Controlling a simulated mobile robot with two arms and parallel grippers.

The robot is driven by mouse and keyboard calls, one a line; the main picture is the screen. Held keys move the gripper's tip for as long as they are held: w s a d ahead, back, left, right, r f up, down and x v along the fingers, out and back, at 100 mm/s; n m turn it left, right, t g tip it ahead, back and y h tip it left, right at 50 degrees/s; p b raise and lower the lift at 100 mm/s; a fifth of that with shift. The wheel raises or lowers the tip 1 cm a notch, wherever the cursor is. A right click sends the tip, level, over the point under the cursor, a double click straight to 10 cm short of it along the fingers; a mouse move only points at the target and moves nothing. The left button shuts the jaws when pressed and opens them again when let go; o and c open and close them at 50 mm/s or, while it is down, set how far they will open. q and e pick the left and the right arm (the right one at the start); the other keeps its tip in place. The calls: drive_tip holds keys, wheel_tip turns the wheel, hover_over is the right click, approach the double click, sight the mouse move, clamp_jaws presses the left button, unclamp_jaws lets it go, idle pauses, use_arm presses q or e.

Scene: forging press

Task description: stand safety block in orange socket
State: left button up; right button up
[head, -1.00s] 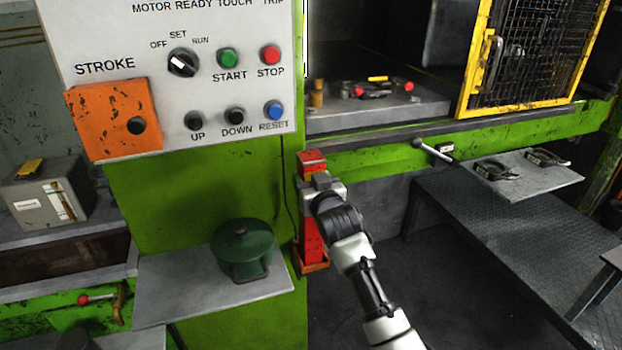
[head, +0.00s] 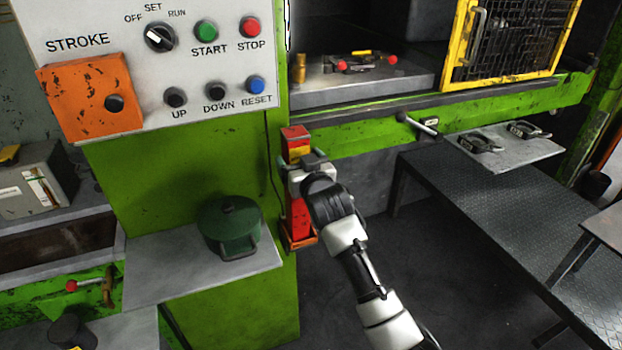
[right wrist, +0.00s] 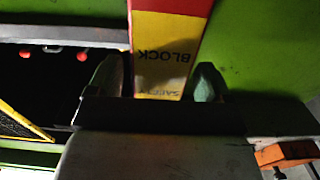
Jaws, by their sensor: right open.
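The safety block (head: 299,218) is a tall red bar with a yellow band near its top. It stands upright in the head view, with its foot at the orange socket (head: 301,243) low on the green press frame. Whether it is fully seated is too small to tell. My right gripper (head: 299,164) is at the block's upper part, its jaws open on either side. In the right wrist view the block's yellow lettered face (right wrist: 168,55) lies between the two fingers of my right gripper (right wrist: 160,84). My left gripper is not in view.
A control panel (head: 225,70) with an orange plate (head: 85,85) is at the upper left. A green lidded pot (head: 228,228) stands on a grey shelf (head: 160,280) left of the block. A yellow mesh guard (head: 510,45) and dark tread-plate platform (head: 490,205) are at the right.

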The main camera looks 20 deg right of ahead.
drive_tip(key=s+b, duration=0.1)
drive_tip(key=s, duration=0.8)
drive_tip(key=shift+s+d, duration=0.15)
drive_tip(key=shift+s, duration=0.25)
drive_tip(key=s+f+g, duration=0.3)
drive_tip(key=s+f, duration=0.1)
drive_tip(key=f, duration=1.1)
drive_tip(key=s+f+n+g, duration=0.1)
drive_tip(key=s+f+g, duration=0.25)
drive_tip(key=f, duration=1.05)
drive_tip(key=s+f+g, duration=0.3)
drive_tip(key=s+f, duration=0.1)
drive_tip(key=f, duration=1.1)
drive_tip(key=s+d+f+g, duration=0.1)
drive_tip(key=s+f, duration=0.5)
drive_tip(key=s, duration=0.6)
drive_tip(key=s+d+f+g, duration=0.1)
drive_tip(key=s+f+g, duration=0.3)
drive_tip(key=s, duration=0.9)
drive_tip(key=s+d+f+n+g, duration=0.1)
drive_tip(key=s+f+g, duration=0.1)
drive_tip(key=s+f, duration=0.7)
drive_tip(key=s, duration=0.3)
drive_tip(key=shift+s+d+f+h, duration=0.15)
drive_tip(key=shift+s+f+h, duration=0.15)
drive_tip(key=shift+s, duration=0.05)
drive_tip(key=shift+g, duration=0.25)
